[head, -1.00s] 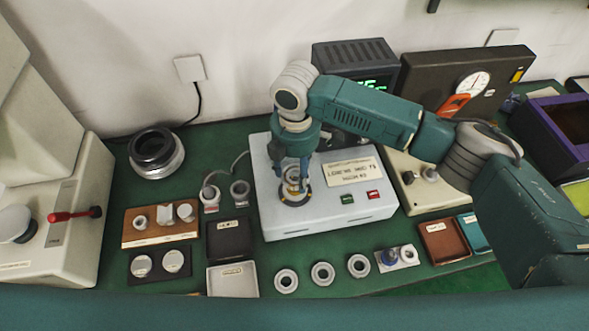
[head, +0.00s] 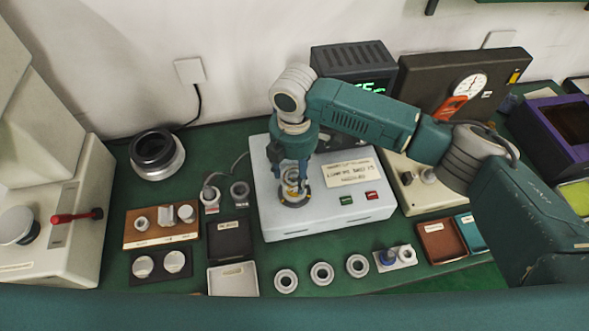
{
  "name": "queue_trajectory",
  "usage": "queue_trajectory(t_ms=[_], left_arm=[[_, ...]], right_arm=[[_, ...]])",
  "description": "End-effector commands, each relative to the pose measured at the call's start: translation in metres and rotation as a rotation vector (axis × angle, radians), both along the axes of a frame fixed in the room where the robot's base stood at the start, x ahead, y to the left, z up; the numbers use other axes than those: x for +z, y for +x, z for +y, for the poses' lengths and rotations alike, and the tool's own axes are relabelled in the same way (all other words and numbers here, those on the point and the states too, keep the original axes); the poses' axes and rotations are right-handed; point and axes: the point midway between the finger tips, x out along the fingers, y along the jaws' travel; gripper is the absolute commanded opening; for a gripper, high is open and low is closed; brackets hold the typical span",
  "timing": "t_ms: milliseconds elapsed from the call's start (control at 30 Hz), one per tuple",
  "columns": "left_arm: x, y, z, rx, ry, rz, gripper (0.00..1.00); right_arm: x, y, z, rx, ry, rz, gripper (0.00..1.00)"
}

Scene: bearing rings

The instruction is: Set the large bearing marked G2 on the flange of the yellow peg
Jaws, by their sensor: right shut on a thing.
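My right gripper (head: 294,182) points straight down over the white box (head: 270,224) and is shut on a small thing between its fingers. A ring-shaped metal part (head: 294,201) shows at the fingertips, on top of the box. A yellowish bit shows between the fingers; the fingers hide most of it, and I cannot tell how ring and peg sit together. Three grey bearing rings lie in a row at the front: left (head: 286,281), middle (head: 322,273) and right (head: 357,266). No G2 mark can be read. My left gripper is not in view.
A small plate with a blue peg (head: 389,257) and a pale peg stands right of the rings. Black (head: 229,249) and white (head: 233,281) trays lie left of the box, a brown tray (head: 441,243) right.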

Motion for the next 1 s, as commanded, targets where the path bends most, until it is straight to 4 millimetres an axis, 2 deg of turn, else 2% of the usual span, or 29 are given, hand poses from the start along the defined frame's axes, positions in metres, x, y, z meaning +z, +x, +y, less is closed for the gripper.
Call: queue_trajectory(t_ms=[1000], left_arm=[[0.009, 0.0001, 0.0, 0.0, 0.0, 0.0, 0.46]], right_arm=[[0.0011, 0.0013, 0.0, 0.001, 0.001, -0.002, 0.11]])
